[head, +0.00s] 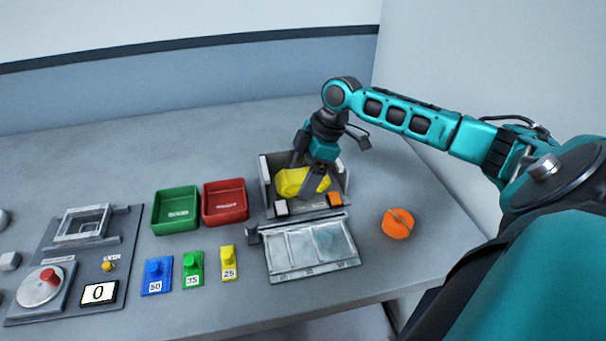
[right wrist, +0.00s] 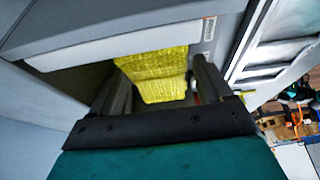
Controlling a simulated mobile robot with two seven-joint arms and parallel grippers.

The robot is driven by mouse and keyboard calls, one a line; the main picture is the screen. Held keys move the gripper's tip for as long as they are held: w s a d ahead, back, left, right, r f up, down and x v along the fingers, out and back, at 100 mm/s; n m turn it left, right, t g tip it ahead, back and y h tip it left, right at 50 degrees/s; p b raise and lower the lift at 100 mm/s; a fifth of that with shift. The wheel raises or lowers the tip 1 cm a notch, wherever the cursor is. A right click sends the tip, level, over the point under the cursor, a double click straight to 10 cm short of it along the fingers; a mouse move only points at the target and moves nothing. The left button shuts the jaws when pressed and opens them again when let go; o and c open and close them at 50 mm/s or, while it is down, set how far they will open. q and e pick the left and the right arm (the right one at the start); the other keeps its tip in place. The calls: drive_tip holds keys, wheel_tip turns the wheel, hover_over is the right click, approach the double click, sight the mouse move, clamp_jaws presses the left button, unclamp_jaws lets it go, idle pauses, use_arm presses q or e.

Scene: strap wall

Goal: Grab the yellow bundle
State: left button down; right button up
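The yellow bundle (head: 290,181) lies in an open grey box near the middle right of the table. It looks lumpy in the head view and shows a woven texture in the right wrist view (right wrist: 162,78). My right gripper (head: 308,172) points down into the box. Its fingers are spread, one on each side of the bundle; in the right wrist view (right wrist: 165,92) the bundle shows between them, with a narrow gap on the right side. The fingers' tips are partly hidden. My left gripper is not in view.
The grey box (head: 340,185) has walls around the bundle, and a flat panel (head: 310,248) in front. Green (head: 176,209) and red (head: 225,203) trays stand to the left. An orange round object (head: 397,223) lies at right. Blue, green and yellow weights stand near the front edge.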

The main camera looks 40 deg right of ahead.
drive_tip(key=c, duration=0.9)
drive_tip(key=shift+c, duration=0.2)
